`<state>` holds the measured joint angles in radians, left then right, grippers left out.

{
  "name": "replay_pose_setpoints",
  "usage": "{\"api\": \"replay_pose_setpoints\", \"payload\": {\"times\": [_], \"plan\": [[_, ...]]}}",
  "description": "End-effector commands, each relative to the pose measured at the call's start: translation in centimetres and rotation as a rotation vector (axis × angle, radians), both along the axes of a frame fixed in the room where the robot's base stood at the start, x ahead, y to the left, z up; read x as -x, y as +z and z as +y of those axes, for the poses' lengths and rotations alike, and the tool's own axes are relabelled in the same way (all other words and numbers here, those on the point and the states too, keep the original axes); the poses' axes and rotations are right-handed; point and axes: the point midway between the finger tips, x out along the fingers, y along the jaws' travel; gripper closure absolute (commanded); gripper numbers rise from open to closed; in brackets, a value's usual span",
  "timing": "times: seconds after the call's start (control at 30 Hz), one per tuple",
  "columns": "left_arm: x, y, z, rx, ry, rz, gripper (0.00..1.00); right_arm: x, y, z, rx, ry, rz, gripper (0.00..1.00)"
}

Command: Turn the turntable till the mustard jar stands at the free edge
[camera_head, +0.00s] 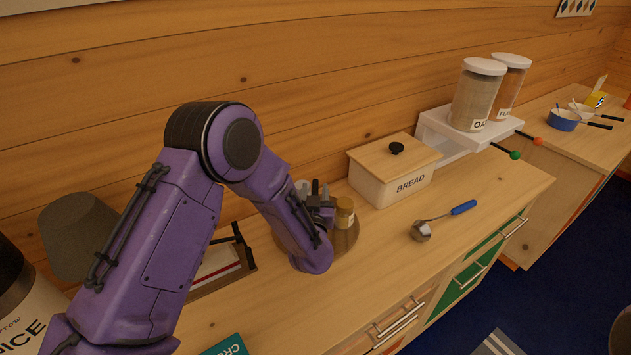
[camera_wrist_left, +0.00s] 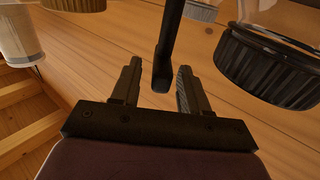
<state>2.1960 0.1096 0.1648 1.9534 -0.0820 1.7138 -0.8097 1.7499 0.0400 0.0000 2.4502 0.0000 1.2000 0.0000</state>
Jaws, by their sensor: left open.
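The round wooden turntable (camera_head: 347,238) stands on the counter near the wall, partly hidden by my left arm. A small jar with a brown lid and pale label (camera_head: 344,214) stands on it, just right of my gripper. It looks like the mustard jar, but the label is too small to read. My left gripper (camera_head: 318,190) is over the turntable. In the left wrist view its jaws (camera_wrist_left: 159,68) are open, with a dark rod (camera_wrist_left: 168,45) between them; contact cannot be told. A black-lidded jar (camera_wrist_left: 270,68) is close on the right there. My right gripper is not seen.
A bread box (camera_head: 385,190) stands right of the turntable. A ladle with a blue handle (camera_head: 440,217) lies on the counter before it. The counter front by the turntable is clear.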

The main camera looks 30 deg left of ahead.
Motion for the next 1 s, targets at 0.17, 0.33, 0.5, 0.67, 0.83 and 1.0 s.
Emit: {"api": "replay_pose_setpoints", "payload": {"times": [0.17, 0.33, 0.5, 0.67, 0.83, 1.0], "plan": [[-1.8, 0.1, 0.9, 0.0, 0.001, 0.001, 0.55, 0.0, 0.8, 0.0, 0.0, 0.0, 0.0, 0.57], [-2.1, 0.0, 1.1, -0.001, 0.001, 0.0, 0.55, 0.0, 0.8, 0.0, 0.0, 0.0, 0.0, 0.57], [-2.0, 0.0, 1.0, 0.0, 0.001, 0.0, 0.75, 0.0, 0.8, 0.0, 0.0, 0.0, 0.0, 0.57], [-2.0, 0.0, 1.0, 0.0, 0.001, 0.0, 1.0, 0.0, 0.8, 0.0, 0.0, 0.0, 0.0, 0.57], [-2.1, 0.0, 0.9, 0.0, -0.005, 0.0, 1.0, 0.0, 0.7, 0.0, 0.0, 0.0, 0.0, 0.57], [-2.5, -0.1, 0.0, 0.001, -0.04, -0.001, 1.0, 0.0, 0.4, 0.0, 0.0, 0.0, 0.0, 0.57]]}}
